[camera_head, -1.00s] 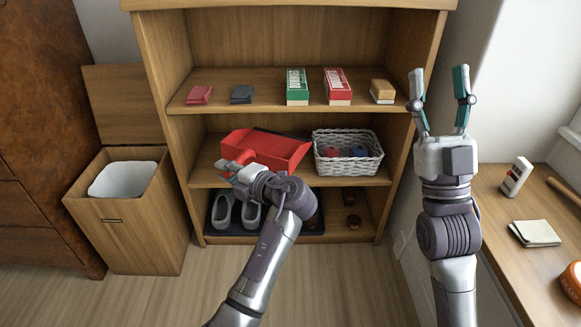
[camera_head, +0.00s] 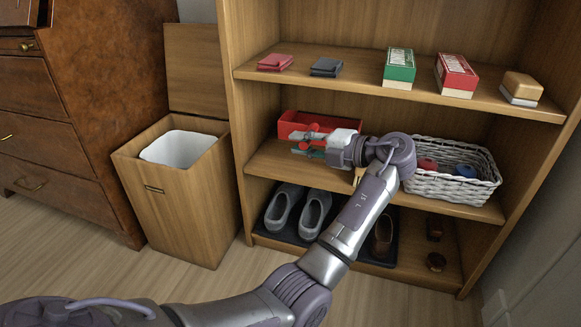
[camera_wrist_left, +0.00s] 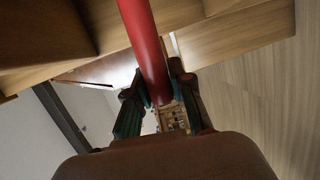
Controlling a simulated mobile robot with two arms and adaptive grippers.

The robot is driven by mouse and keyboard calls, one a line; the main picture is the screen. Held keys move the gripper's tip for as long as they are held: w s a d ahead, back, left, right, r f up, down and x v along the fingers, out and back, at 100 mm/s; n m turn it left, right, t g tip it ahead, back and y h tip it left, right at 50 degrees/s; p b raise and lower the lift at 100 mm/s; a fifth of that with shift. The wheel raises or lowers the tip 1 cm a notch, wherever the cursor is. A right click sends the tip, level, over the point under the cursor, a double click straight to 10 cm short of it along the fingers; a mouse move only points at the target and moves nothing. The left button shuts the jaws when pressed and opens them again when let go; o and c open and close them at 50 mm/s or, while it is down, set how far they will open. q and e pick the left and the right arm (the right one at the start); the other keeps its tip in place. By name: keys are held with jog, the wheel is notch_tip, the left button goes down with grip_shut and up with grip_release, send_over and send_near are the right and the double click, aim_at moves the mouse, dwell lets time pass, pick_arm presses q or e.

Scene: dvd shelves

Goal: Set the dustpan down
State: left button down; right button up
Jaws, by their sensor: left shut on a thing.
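The red dustpan (camera_head: 292,122) is at the left part of the shelf unit's middle shelf (camera_head: 282,160), beside the wicker basket. My left gripper (camera_head: 311,146) is at its front side, low over the shelf. In the left wrist view, the gripper (camera_wrist_left: 159,98) is shut on the dustpan's red round handle (camera_wrist_left: 143,40). My gripper and wrist hide part of the pan, and I cannot tell whether its base touches the shelf. My right gripper is out of view.
The white wicker basket (camera_head: 456,185) with small coloured items stands right of my wrist. The upper shelf (camera_head: 350,80) above holds boxes and folded cloths. Grey shoes (camera_head: 298,212) sit below. A wooden bin (camera_head: 185,190) stands left of the shelf unit.

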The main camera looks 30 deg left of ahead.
pick_arm(q)
jog(key=w+a+f+b, duration=0.1)
jog(key=a+f+b, duration=0.5)
jog(key=f, duration=0.2)
jog(key=shift+w+a, duration=0.25)
jog(key=shift+a, duration=0.1)
jog(key=shift+f, duration=0.15)
jog(key=c, duration=1.5)
grip_release()
jog(key=shift+f+b, duration=0.1)
jog(key=shift+b, duration=0.25)
jog(key=o, duration=0.5)
